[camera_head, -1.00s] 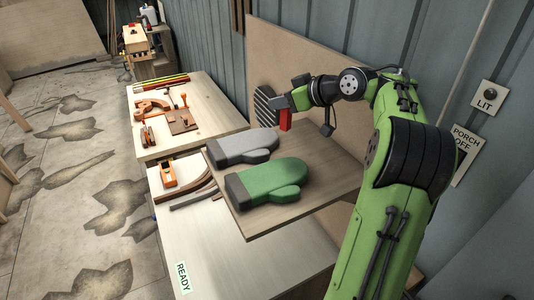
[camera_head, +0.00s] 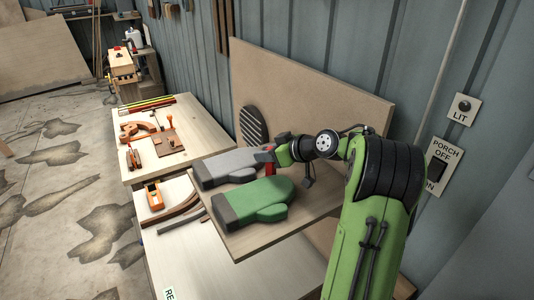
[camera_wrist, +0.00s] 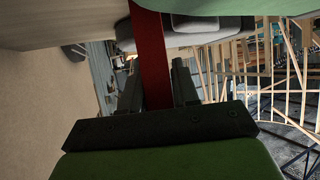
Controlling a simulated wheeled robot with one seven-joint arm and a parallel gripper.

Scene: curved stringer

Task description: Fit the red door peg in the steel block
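The red door peg (camera_head: 270,160) is held by my gripper (camera_head: 270,154), and it looks like a long red bar between the two dark fingers in the wrist view (camera_wrist: 152,60). The peg's far end runs out of the wrist view at the top. The gripper is low over the raised wooden shelf (camera_head: 244,246). I cannot make out the steel block in either view.
A green mitt (camera_head: 263,202) lies beside the grey one on the shelf. A tan upright board (camera_head: 330,105) with a dark slotted oval (camera_head: 253,126) stands behind. Tools and an orange block plane (camera_head: 153,196) lie on the benches at left.

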